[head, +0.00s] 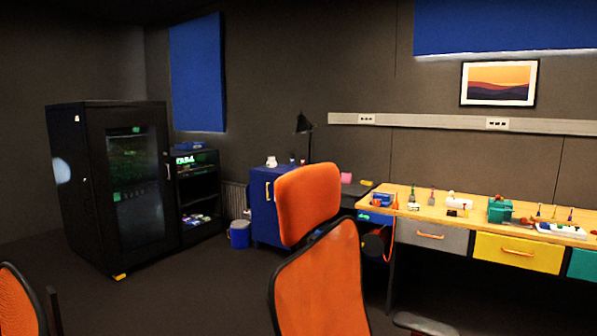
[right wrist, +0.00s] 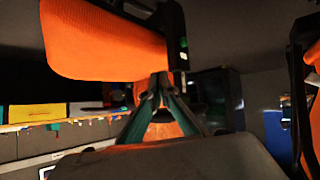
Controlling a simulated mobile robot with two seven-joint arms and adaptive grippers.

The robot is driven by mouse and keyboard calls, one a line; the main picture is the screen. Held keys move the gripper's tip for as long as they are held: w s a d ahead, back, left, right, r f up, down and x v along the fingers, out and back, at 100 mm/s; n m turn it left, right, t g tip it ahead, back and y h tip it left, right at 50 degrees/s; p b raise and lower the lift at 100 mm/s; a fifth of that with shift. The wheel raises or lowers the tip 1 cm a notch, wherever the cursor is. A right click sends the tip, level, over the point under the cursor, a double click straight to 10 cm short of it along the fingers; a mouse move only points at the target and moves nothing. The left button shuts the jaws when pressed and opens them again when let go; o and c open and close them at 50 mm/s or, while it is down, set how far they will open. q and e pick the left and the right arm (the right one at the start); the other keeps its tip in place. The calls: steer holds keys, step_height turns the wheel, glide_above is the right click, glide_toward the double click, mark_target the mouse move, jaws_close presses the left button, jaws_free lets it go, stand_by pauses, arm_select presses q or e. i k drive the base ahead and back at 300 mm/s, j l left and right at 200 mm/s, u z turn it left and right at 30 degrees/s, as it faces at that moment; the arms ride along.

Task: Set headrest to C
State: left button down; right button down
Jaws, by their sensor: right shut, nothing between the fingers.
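In the head view an orange pad that looks like the headrest (head: 308,200) stands above and behind the orange mesh backrest (head: 322,285) of a chair. A dark frame edge runs between them. No letter C is readable. My left gripper is in neither view.
A wooden workbench (head: 405,196) with tools and coloured drawers stands at the right. A blue cabinet (head: 266,215) is behind the chair. A black rack cabinet (head: 85,180) stands at the left. Another orange chair (head: 15,305) is at the lower left. Floor between is clear.

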mark_target(306, 197)
steer(key=i+j+z, duration=0.15)
steer(key=z, duration=0.2)
steer(key=i+j+z, duration=0.2)
steer(key=z, duration=0.15)
